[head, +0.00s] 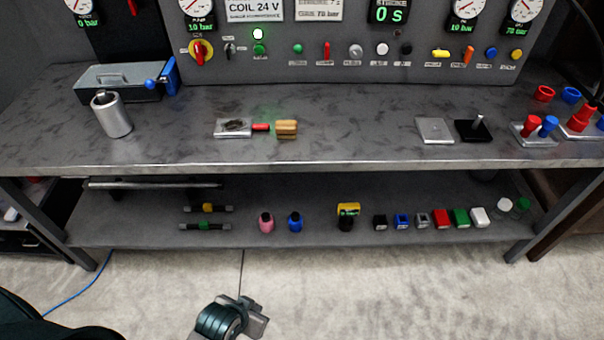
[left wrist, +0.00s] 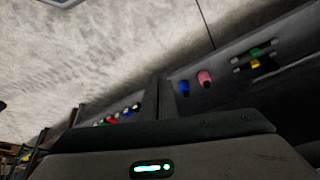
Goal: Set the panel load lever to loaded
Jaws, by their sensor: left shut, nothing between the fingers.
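The control panel (head: 345,30) stands upright at the back of the bench in the head view. Its lower row holds a red lever (head: 326,49), a yellow handle (head: 440,54) and an orange one (head: 468,55). The labels are too small to read, so I cannot tell which control is the load lever or its position. My left gripper (head: 256,316) is low over the floor in front of the bench, far from the panel, shut and empty. The left wrist view shows the floor and lower shelf, not the panel. My right gripper is not in view.
The bench top (head: 340,115) carries a metal cylinder (head: 112,115), a grey box (head: 120,82), a wooden block (head: 286,129) and red and blue parts at right. The lower shelf (head: 330,225) holds several small items. The bench front edge lies between my left gripper and the panel.

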